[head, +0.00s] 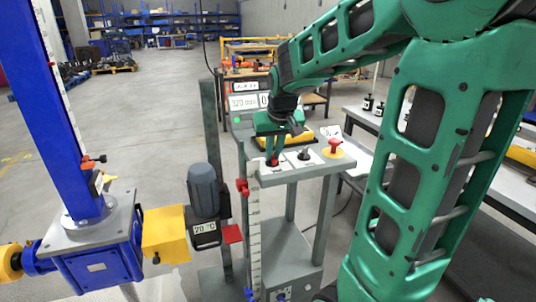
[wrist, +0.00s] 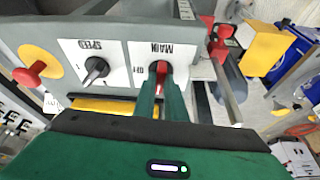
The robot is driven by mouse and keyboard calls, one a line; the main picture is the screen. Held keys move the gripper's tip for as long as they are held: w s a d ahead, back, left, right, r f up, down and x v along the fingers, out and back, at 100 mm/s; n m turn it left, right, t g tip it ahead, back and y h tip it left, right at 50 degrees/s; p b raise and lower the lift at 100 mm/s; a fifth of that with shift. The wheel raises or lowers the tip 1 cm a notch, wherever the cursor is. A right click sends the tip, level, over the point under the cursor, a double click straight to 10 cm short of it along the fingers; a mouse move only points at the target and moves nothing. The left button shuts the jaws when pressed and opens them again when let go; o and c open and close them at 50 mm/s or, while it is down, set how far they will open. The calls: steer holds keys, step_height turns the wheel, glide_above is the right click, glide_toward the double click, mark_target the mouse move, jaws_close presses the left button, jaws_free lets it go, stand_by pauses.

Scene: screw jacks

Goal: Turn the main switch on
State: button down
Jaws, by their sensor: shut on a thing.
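The main switch (wrist: 161,67) is a red handle on a white plate marked MAIN, seen upside down in the wrist view. An OFF mark shows to the left of the handle; the other mark is not clear. My gripper (wrist: 162,88) is shut on the red handle, with one green finger on each side. In the head view, the main switch (head: 272,163) is a small red spot at the left of the console top, under my gripper (head: 273,157). The fingers partly cover the handle, so I cannot tell exactly which way it points.
The black SPEED knob (wrist: 96,70) sits beside the MAIN plate. Beyond it is a red mushroom button (wrist: 30,74) on a yellow disc. A display (head: 247,102) reads 320 mm behind the console. A motor (head: 204,190) and a blue screw jack (head: 95,245) stand left.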

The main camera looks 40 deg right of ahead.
steer(key=shift+w+r+n, duration=0.1)
steer(key=shift+w+n, duration=0.1)
steer(key=shift+n, duration=0.5)
steer(key=c, duration=1.8)
jaws_free()
steer(key=shift+a, duration=0.1)
steer(key=shift+s, duration=0.1)
steer(key=v, duration=1)
steer(key=shift+s+r, duration=0.2)
steer(key=shift+s, duration=0.05)
steer(key=s+a+f+m+g+y, duration=0.1)
steer(key=s+f+g, duration=0.1)
steer(key=s+f, duration=0.5)
steer(key=s+a+f+m+g, duration=0.1)
steer(key=s+f, duration=0.7)
steer(key=s, duration=0.8)
steer(key=shift+s+a+m+g+y, duration=0.2)
steer(key=shift+s+m+g+y, duration=0.25)
steer(key=shift+m, duration=0.25)
